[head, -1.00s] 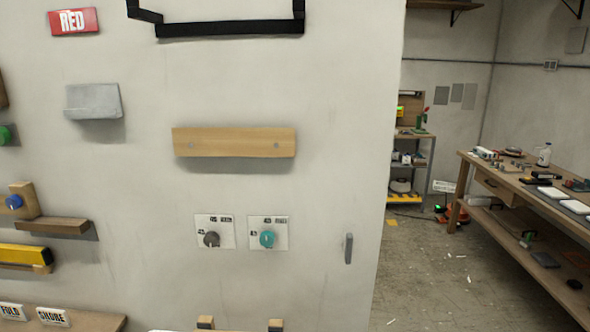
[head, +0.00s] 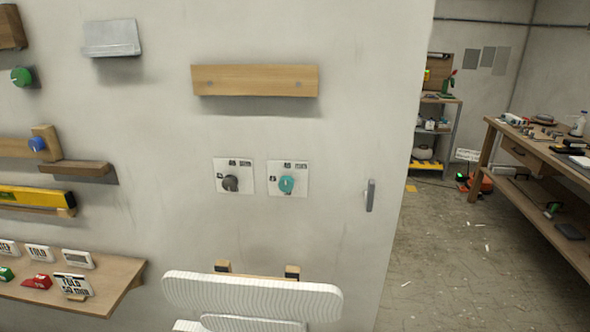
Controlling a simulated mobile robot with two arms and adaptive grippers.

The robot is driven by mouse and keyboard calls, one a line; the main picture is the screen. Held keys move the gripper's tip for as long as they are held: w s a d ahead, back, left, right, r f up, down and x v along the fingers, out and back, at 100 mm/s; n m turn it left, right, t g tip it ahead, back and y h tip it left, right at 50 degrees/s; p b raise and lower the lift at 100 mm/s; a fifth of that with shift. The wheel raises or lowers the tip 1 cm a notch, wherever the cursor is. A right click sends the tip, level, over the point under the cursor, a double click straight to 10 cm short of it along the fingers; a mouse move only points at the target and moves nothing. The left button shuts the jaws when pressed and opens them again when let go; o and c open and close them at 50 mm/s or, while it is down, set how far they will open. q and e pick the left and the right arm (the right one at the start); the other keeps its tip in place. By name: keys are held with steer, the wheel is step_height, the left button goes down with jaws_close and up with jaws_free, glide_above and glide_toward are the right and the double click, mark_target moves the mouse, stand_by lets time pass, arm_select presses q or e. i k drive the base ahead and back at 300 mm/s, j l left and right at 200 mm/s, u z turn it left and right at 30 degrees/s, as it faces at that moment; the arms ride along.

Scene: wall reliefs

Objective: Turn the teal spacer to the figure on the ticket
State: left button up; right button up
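The teal spacer knob (head: 286,184) sits on a white plate (head: 289,190) on the wall, with small dark figures printed around it. The figures are too small to read. A dark grey knob (head: 231,183) sits on a similar plate just to its left. A white card (head: 73,285) with black print, seeming to read "FOLD 50 mm", leans on the wooden shelf at lower left; it may be the ticket. Neither of my grippers is in view.
A grey handle (head: 370,195) sticks out right of the plates. A wooden rail (head: 255,80) is above. Pale ridged rounded boards (head: 250,293) jut out below. The wooden shelf (head: 120,285) holds several cards and coloured pieces. A workbench (head: 535,155) stands at right.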

mark_target(286, 183)
steer(key=j+z, duration=0.15)
steer(key=z, duration=0.2)
steer(key=k+j+z, duration=0.1)
steer(key=z, duration=0.3)
steer(key=k+j+z, duration=0.1)
steer(key=z, duration=0.25)
steer(key=j, duration=0.1)
